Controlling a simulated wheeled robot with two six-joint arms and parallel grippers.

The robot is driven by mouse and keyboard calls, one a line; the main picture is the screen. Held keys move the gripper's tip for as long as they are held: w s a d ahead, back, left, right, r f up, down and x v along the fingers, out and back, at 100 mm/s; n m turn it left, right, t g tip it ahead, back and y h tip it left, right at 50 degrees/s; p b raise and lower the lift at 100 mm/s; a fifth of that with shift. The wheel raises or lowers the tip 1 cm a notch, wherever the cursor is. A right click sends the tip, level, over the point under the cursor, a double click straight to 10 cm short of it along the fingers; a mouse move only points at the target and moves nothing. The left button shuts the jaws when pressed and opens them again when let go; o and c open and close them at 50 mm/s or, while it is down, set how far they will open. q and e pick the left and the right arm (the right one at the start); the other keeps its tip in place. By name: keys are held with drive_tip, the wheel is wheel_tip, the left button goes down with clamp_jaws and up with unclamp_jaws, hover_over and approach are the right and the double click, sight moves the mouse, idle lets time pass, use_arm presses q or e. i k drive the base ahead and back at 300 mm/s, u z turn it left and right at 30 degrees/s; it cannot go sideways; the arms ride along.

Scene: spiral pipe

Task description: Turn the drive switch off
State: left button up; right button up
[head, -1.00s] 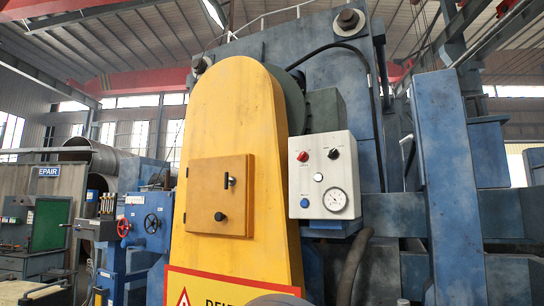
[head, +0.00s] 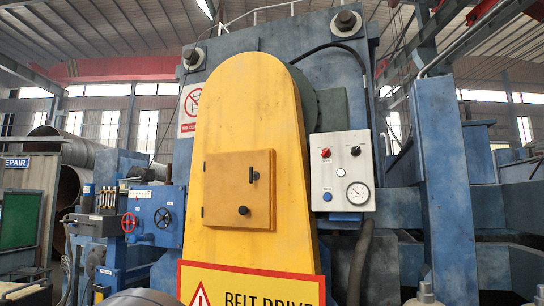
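A white control panel (head: 343,175) is mounted right of a yellow belt guard (head: 243,110). The guard has a closed yellow door (head: 225,188) with a dark latch (head: 253,175) and a black knob (head: 242,210). Neither of my grippers is in view.
A blue upright post (head: 448,190) stands right of the panel. Blue equipment with a red handwheel (head: 129,222) is at the left. A hose (head: 358,265) hangs below the panel.

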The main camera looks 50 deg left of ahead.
sight(325, 152)
drive_tip(key=u, duration=1.15)
drive_tip(key=i, duration=0.15)
drive_tip(key=z, duration=0.05)
